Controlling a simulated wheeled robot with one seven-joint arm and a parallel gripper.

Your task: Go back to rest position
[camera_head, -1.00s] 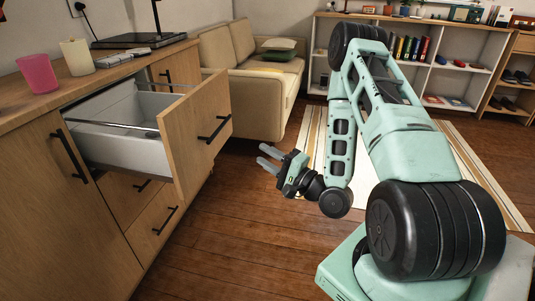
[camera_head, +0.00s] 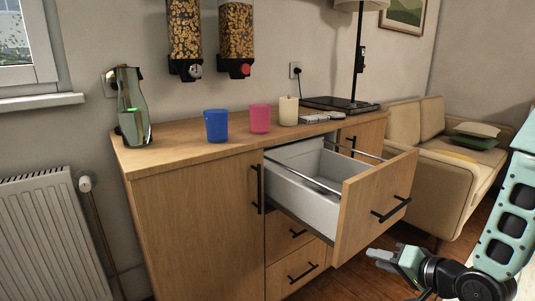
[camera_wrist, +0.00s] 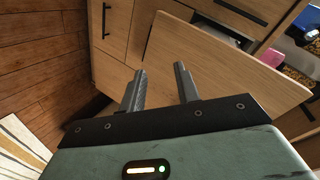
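My gripper (camera_head: 384,258) is at the lower right of the head view, in front of and below the pulled-out drawer (camera_head: 372,206). In the wrist view my gripper (camera_wrist: 160,88) shows two grey fingers apart with nothing between them. The drawer front (camera_wrist: 215,62) lies beyond the fingers there, and I see no contact. My arm (camera_head: 508,225) is bent at the right edge of the head view.
The wooden cabinet (camera_head: 195,215) carries a glass carafe (camera_head: 133,110), a blue cup (camera_head: 216,126), a pink cup (camera_head: 260,118) and a candle (camera_head: 288,110). A sofa (camera_head: 440,165) stands behind at the right. A radiator (camera_head: 45,235) is at the left.

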